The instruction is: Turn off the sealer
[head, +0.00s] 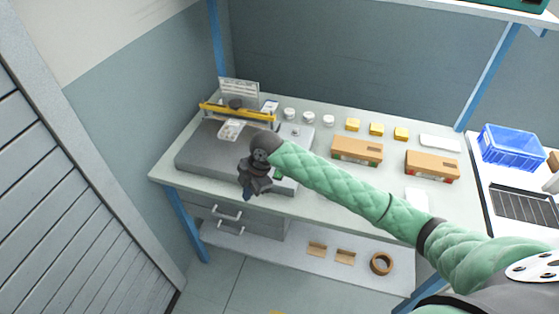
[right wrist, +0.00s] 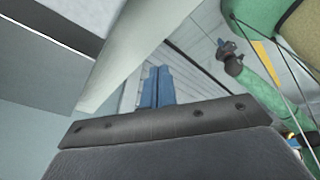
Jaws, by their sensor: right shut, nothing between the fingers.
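The sealer (head: 200,148) is a flat grey machine with a yellow bar across its back, at the left end of the bench. A small clear packet with a label lies on its top. My right gripper (head: 249,196) is shut and empty, pointing down by the sealer's front edge; whether it touches is unclear. My right arm hides the sealer's right front part, and I cannot make out a switch. In the right wrist view the blue fingertips (right wrist: 156,86) are together. My left gripper (right wrist: 227,47) shows small in that view, its jaws unclear.
Several white jars (head: 308,118), yellow blocks (head: 376,129) and two brown boxes (head: 357,150) stand on the bench (head: 318,185). A blue basket (head: 512,147) is at right. Drawers (head: 232,222) hang below the sealer, and a tape roll (head: 381,263) lies on the lower shelf.

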